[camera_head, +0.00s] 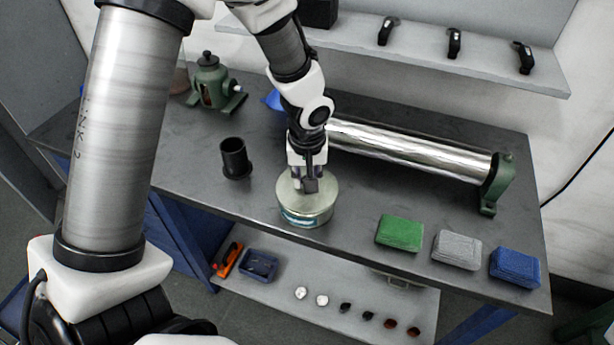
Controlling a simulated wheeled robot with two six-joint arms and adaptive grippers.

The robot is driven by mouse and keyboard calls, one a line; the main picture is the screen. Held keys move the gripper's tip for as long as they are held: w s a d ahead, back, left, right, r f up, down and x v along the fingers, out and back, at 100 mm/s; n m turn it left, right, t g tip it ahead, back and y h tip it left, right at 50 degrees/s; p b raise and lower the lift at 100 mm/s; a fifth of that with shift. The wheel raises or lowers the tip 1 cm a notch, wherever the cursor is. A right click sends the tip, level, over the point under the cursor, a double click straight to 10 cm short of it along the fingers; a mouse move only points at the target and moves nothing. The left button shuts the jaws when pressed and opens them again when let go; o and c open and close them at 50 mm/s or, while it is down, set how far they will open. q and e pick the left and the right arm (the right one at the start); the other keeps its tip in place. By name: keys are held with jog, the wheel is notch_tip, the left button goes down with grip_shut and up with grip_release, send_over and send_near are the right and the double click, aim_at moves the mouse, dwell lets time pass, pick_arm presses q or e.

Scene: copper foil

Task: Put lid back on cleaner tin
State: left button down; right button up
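A round pale metal tin (290,217) with a teal band low on its side stands near the front edge of the grey bench. A pale round lid (323,203) covers its top; I cannot tell whether it is fully seated or slightly raised. My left gripper (306,188) points straight down over the middle of the lid, its fingers close together at the lid's top. The fingers hide the lid's centre, so I cannot see whether they hold a knob there. My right gripper is not in view.
Behind the tin lies a shiny foil roll (410,150) on a green stand. A black cup (235,158) stands left of the tin. Green (400,233), grey (456,250) and blue (515,268) pads lie to the right. A green device (211,82) stands at the back left.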

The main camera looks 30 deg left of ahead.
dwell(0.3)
pick_arm(q)
jog(key=shift+c, duration=1.9)
grip_release()
jog(key=shift+r+p, duration=2.8)
jog(key=shift+r, duration=0.75)
grip_shut()
